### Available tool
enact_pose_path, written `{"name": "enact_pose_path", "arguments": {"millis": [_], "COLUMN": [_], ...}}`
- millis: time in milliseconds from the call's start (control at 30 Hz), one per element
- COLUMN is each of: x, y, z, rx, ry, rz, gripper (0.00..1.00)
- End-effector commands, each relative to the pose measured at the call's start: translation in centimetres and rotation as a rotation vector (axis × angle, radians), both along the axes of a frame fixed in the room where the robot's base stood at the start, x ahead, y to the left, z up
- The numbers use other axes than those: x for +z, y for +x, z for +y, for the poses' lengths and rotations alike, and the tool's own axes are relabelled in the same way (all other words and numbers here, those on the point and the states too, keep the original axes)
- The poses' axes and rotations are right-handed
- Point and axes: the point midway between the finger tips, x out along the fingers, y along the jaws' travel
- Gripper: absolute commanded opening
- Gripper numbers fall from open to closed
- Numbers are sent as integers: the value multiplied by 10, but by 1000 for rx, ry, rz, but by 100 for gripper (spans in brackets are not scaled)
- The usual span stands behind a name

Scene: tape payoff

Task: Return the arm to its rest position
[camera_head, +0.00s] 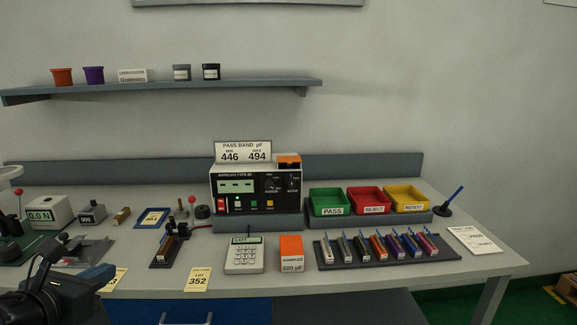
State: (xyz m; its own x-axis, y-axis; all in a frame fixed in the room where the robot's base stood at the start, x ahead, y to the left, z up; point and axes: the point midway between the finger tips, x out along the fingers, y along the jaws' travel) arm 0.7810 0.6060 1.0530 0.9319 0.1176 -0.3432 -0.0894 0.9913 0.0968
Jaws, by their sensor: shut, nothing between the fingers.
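My arm's dark end with my gripper (100,274) shows at the lower left corner, in front of the bench's left part. The gripper looks shut and empty, though it is small and partly cut off by the frame. Most of my arm is out of view. The grey workbench (330,282) runs across the view behind it. A yellow card (118,277) lies beside the gripper, partly hidden by it.
A tester (241,200) stands mid-bench, with green (333,211), red (376,209) and yellow (413,208) bins to its right. A small fixture (163,250), a keypad unit (243,266), an orange samples box (291,262) and a tray (330,265) of coloured pieces stand in front. A shelf (200,87) hangs above.

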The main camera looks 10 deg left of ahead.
Motion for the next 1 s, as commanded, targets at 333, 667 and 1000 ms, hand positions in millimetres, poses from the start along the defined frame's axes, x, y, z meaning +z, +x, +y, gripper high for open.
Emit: {"name": "enact_pose_path", "arguments": {"millis": [333, 667, 1000], "x": [-52, -138, -241], "y": [-2, -18, -69], "z": [-24, -76, -188], "rx": [0, -38, -229], "ry": [110, 347, 851], "rz": [91, 262, 523], "gripper": [0, 0, 0]}}
